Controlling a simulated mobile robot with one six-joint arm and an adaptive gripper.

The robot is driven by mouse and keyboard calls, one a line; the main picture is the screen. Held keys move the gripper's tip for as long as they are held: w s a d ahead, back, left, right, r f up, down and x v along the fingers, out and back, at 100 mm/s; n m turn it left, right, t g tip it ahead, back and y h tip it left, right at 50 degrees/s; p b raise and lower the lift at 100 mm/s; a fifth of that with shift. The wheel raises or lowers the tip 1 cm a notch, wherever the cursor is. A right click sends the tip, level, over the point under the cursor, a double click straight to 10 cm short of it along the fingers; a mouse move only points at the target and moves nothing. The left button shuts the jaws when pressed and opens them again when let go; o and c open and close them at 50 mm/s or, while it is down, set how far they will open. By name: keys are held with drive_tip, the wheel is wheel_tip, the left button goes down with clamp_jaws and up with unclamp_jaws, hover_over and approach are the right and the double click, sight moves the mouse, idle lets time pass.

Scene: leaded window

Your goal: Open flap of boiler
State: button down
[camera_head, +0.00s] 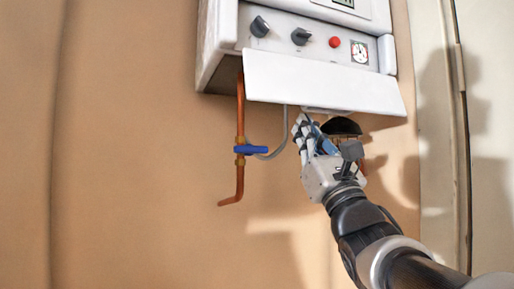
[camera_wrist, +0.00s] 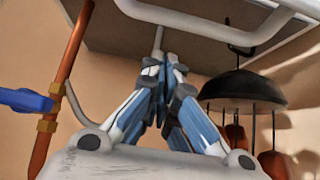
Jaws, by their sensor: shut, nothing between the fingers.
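The white boiler (camera_head: 222,40) hangs on the wall at the top of the head view. Its white flap (camera_head: 325,82) is tilted outward at the bottom front, and the control panel shows above it. A white bar handle (camera_wrist: 205,30) is at the top of the wrist view, under the flap. My gripper (camera_head: 306,124) is just below the flap. In the wrist view my gripper (camera_wrist: 165,70) has its fingertips together, empty, below the handle and apart from it as far as I can tell.
A copper pipe (camera_head: 240,185) with a blue valve lever (camera_head: 252,149) runs down left of my gripper. A grey cable (camera_head: 284,135) hangs close by. A dark dome with hanging rods, like a wind chime (camera_wrist: 243,90), is right of my gripper. The wall at left is clear.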

sight(329, 92)
drive_tip(key=s, duration=0.2)
drive_tip(key=s+d, duration=0.1)
drive_tip(key=shift+s+d+b, duration=0.1)
drive_tip(key=shift+s+b, duration=0.2)
drive_tip(key=shift+s, duration=0.05)
drive_tip(key=shift+s, duration=0.1)
drive_tip(key=shift+p, duration=0.3)
